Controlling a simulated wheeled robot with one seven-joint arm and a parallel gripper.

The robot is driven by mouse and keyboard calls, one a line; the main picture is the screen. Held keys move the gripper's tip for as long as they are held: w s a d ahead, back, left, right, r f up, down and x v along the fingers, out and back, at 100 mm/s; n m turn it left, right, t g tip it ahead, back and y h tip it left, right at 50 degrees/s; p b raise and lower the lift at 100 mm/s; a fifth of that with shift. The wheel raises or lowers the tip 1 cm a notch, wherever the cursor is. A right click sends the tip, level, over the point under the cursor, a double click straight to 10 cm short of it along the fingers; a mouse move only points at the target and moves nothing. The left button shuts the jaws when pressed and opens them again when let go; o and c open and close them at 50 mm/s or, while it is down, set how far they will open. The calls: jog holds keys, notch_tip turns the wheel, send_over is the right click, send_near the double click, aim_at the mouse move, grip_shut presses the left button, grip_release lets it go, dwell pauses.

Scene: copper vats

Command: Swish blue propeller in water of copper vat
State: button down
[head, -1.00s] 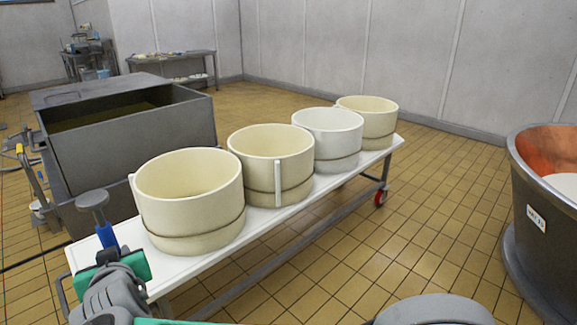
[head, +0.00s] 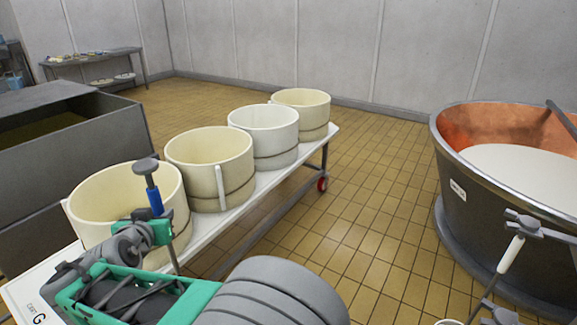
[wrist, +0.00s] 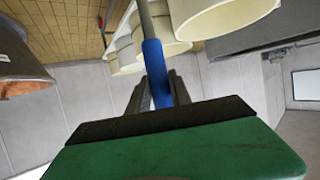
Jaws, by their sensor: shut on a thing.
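My gripper (head: 153,222) is shut on the blue grip of the blue propeller (head: 155,203). The propeller is held roughly upright in front of the nearest cream tub, with a dark grey round end on top and a thin shaft below the gripper. In the wrist view the blue grip (wrist: 157,72) sits between the dark fingers. The copper vat (head: 455,165) stands at the right, well apart from my gripper. It has a dark outer wall, an orange copper inside and a whitish liquid (head: 520,168). Its right side is cut off by the frame edge.
Several cream and white tubs (head: 210,165) stand in a row on a white wheeled table (head: 262,188). A grey tank (head: 70,140) is at left. A white-handled tool (head: 512,255) with grey ends stands before the vat. Tiled floor (head: 375,210) between table and vat is clear.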

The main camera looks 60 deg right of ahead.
jog(key=s+d+r+m+g+h+p, duration=0.1)
jog(key=s+d+r+m+g+p, duration=0.2)
jog(key=s+d, duration=0.55)
jog(key=s+d+r+m+g+h+p, duration=0.1)
jog(key=s+d+m+g+p, duration=0.4)
jog(key=d, duration=0.7)
jog(key=s+d+m+g+y+p, duration=0.1)
jog(key=s+d+m+g+p, duration=0.1)
jog(key=s, duration=0.9)
jog(key=s+d+m+g+y+p, duration=0.1)
jog(key=s+d+m+g+p, duration=0.1)
jog(key=s+d+m+g, duration=0.2)
jog(key=s+d+g, duration=0.1)
jog(key=s+d, duration=0.2)
jog(key=s, duration=0.4)
jog(key=shift+s+r+g+y, duration=0.25)
jog(key=shift+s+g+y, duration=0.05)
jog(key=shift+d, duration=0.1)
